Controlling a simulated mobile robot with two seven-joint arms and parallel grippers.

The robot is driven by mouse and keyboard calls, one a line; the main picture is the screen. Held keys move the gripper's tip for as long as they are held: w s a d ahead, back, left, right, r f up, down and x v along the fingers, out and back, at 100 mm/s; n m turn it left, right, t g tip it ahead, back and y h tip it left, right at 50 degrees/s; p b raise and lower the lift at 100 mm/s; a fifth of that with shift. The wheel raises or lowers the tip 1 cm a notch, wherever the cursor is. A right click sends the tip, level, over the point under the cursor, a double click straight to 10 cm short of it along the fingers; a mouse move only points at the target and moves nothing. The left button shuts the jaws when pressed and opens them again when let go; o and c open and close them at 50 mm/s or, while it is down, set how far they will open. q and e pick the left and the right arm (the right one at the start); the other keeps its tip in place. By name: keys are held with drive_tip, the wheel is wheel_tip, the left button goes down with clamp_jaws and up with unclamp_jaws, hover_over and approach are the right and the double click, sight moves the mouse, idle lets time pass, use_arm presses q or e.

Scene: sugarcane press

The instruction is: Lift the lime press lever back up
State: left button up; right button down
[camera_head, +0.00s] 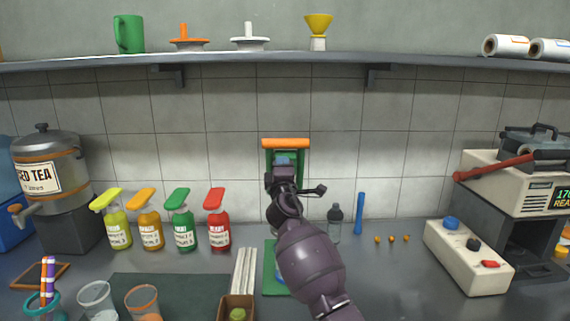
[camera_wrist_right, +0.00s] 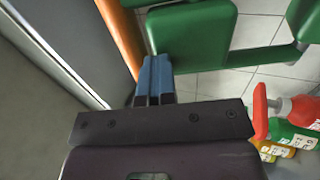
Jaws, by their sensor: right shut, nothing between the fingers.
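The lime press has an orange lever bar (camera_head: 285,143) across its top and a green frame (camera_head: 303,165) below it. The lever bar is raised in the head view. My right gripper (camera_head: 283,162) is shut and empty just below the bar, in front of the green frame. In the right wrist view, the blue fingertips (camera_wrist_right: 154,75) are together, close beside the orange bar (camera_wrist_right: 121,40) and the green press part (camera_wrist_right: 195,35). I cannot tell whether they touch it. My arm hides much of the press and its green base (camera_head: 270,270). My left gripper is not in view.
Several pump bottles (camera_head: 181,228) stand left of the press. A dark bottle (camera_head: 335,224) and a blue stick (camera_head: 360,213) stand right of it. A button box (camera_head: 466,256) is at the right. Cups (camera_head: 97,300) and a small wooden box (camera_head: 236,308) are in front.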

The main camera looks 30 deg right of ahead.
sight(283, 154)
drive_tip(key=shift+w+d+r+g+y+p, duration=0.2)
drive_tip(key=shift+w+d+r+g+p, duration=0.25)
drive_tip(key=shift+p, duration=0.45)
drive_tip(key=shift+w+d+r+g+y+p, duration=0.15)
drive_tip(key=shift+w+d+r+y+p, duration=0.1)
drive_tip(key=shift+w+r+p, duration=0.55)
drive_tip(key=shift+d+f, duration=0.15)
drive_tip(key=shift+f, duration=0.15)
drive_tip(key=shift+r, duration=0.2)
